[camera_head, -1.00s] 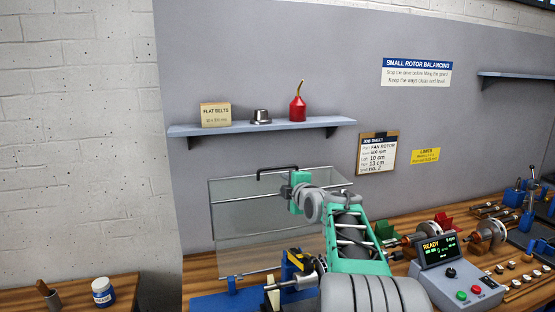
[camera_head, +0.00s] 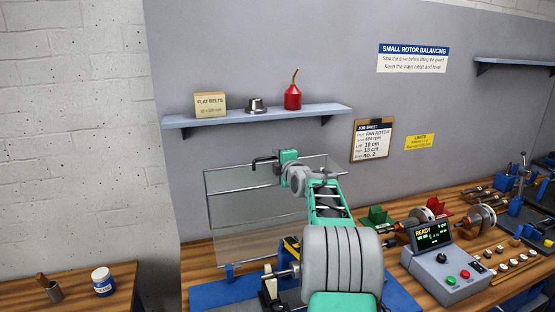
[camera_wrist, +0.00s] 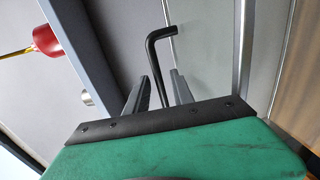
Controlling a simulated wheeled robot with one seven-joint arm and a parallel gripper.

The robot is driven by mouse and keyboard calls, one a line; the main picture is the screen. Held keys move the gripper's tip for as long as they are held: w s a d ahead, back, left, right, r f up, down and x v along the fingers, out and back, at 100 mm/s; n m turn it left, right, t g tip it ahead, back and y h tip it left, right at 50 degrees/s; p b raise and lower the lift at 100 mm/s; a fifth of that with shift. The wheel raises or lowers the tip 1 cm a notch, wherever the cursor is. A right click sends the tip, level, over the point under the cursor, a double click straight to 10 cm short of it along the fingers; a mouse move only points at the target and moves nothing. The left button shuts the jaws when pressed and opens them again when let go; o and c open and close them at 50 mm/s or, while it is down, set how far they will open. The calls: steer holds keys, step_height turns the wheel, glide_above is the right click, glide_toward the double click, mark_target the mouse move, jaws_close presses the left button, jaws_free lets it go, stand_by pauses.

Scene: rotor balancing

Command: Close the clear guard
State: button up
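The clear guard (camera_head: 232,212) stands raised and upright behind the blue machine bed at the back of the bench, with thin metal rods across it. Its black handle (camera_head: 263,161) is at its top edge. My gripper (camera_head: 283,159) is at the right end of this handle, high in front of the panel. In the wrist view, my gripper's two grey fingers (camera_wrist: 159,76) are apart, with the black handle (camera_wrist: 159,58) running between them. Small gaps show beside the handle, so the fingers do not look shut on it. The fingertips are hidden in the head view.
A wall shelf (camera_head: 255,115) with a belt box, a metal cup and a red oil can (camera_head: 292,97) is above the guard. The control box (camera_head: 445,270) reads READY at the right. Rotors and small parts crowd the bench to the right.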

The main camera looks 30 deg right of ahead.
jaws_close()
stand_by(1.2)
